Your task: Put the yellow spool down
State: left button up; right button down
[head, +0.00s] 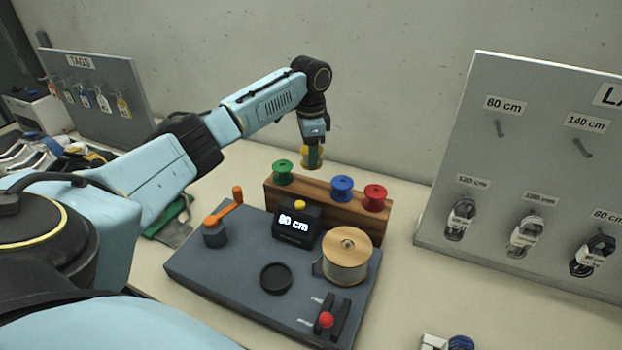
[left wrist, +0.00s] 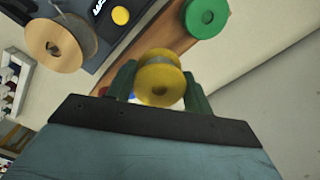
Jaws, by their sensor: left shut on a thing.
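The yellow spool (head: 306,154) is held between the fingers of my left gripper (head: 312,150), at the wooden rack (head: 330,209). It also shows in the left wrist view (left wrist: 160,80), with a green finger on each side of it. In the head view it shows above the rack, between the green spool (head: 283,172) and the blue spool (head: 342,188). A red spool (head: 375,197) stands at the rack's right end. I cannot tell whether the yellow spool touches the rack. My right gripper is not in view.
In front of the rack is a grey station (head: 220,260) with an orange crank (head: 223,208), an "80 cm" display (head: 296,224), a large wound reel (head: 347,256) and a red-knobbed lever (head: 326,319). A lace board (head: 540,170) stands right, a tag board (head: 97,95) left.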

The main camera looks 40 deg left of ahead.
pick_arm(q)
notch_tip(320, 180, down, 2)
jog(key=shift+f, duration=2.65)
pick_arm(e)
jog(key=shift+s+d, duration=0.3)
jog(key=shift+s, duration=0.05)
pick_arm(q)
jog(key=shift+f, duration=0.1)
jog(key=o, duration=1.1)
notch_tip(320, 180, up, 12)
jog(key=shift+r, duration=0.15)
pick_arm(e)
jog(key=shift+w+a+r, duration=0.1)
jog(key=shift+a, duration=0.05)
